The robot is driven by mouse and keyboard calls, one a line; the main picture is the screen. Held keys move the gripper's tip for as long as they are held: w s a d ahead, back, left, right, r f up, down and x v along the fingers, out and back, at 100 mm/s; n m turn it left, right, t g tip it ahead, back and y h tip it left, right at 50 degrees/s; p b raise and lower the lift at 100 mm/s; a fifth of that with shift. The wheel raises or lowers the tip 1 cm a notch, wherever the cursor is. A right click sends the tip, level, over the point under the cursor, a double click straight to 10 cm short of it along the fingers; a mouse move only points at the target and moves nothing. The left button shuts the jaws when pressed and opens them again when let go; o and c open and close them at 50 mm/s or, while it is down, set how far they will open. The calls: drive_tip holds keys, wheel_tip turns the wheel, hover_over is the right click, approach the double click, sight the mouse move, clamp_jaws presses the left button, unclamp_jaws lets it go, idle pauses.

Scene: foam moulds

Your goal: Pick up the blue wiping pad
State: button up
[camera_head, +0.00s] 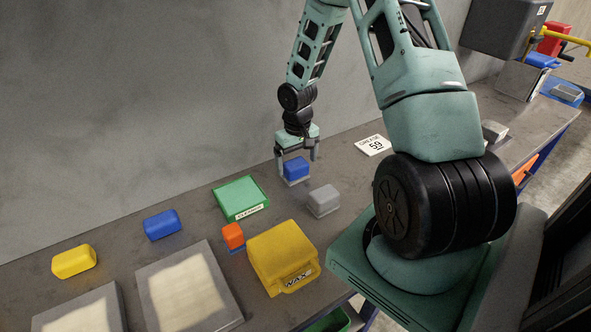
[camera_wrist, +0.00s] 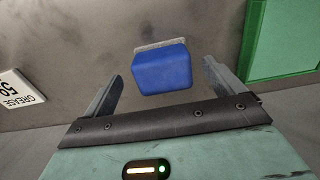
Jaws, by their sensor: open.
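A blue wiping pad (camera_head: 296,168) with a pale grey layer along its lower edge sits on the bench near the wall. My gripper (camera_head: 298,161) is above it, pointing down, with its fingers open and apart. In the wrist view the blue pad (camera_wrist: 162,70) lies between the lines of the two fingertips (camera_wrist: 163,72), with a gap on each side. I cannot tell how far down the fingers reach beside it. A second blue block (camera_head: 162,224) lies further left on the bench, with no pale layer visible.
A grey block (camera_head: 323,200) stands close to the right. A green tray (camera_head: 240,197), an orange block (camera_head: 233,236), a yellow WAX container (camera_head: 281,258) and a yellow block (camera_head: 74,261) are to the left and front. A GREASE 59 card (camera_head: 373,145) lies to the right. Two moulds (camera_head: 143,275) are front left.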

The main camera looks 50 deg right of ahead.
sight(295, 163)
drive_tip(key=shift+w+a+f+p, duration=0.1)
drive_tip(key=shift+f+p, duration=0.1)
drive_tip(key=shift+f, duration=0.8)
drive_tip(key=shift+w+f+p, duration=0.1)
drive_tip(key=shift+f+p, duration=0.05)
drive_tip(key=shift+f, duration=0.85)
drive_tip(key=shift+c, duration=0.3)
drive_tip(key=c, duration=1)
drive_tip(key=shift+c, duration=0.2)
drive_tip(key=shift+r, duration=0.1)
wheel_tip(295, 163, up, 10)
drive_tip(key=shift+f+b, duration=0.1)
drive_tip(key=shift+b, duration=0.55)
